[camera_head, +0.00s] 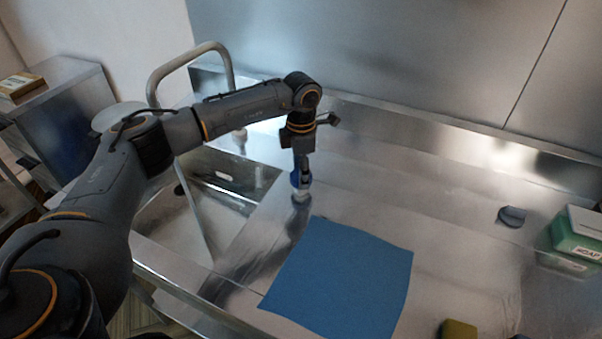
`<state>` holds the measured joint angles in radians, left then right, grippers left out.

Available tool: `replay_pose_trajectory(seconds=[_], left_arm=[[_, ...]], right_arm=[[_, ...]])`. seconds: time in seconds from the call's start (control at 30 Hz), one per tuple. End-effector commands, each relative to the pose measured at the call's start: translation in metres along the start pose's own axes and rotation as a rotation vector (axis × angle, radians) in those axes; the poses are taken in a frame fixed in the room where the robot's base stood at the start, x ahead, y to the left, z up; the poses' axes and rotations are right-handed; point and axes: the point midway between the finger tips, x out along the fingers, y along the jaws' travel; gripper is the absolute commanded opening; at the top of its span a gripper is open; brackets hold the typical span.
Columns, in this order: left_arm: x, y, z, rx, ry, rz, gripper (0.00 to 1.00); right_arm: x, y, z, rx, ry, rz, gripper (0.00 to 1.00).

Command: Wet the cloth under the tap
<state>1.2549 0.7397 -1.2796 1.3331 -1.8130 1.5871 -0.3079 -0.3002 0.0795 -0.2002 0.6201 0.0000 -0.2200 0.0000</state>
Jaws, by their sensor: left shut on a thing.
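The blue cloth (340,280) lies flat and spread on the steel counter, right of the sink (165,222). The curved tap spout (190,52) arches over the sink; its lower part is partly hidden by my left arm. My left gripper (302,180) points down beside the sink, shut on a small blue knob (295,179) with a pale metal base on the counter, which looks like the tap's handle. It is just behind the cloth's far corner, apart from it. My right gripper is out of view.
A green soap box (577,240) and a dark round object (511,216) stand at the right. A yellow sponge (458,330) shows at the bottom edge. A steel wall (400,50) rises behind the counter. The counter between cloth and back wall is clear.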

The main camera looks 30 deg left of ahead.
Motion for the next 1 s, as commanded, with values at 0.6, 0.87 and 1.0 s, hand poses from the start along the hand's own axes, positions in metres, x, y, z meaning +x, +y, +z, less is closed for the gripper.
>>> replay_pose_trajectory(seconds=[0.6,0.87,1.0], left_arm=[[-0.0001,0.0001,0.0002,-0.095,-0.001,0.001,0.2],[-0.0001,0.0001,0.0002,-0.094,0.0,0.001,0.74],[-0.0001,0.0001,0.0002,-0.094,0.0,0.001,0.74]], right_arm=[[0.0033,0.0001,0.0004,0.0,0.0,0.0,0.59],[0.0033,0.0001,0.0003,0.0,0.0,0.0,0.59],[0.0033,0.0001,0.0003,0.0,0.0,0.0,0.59]])
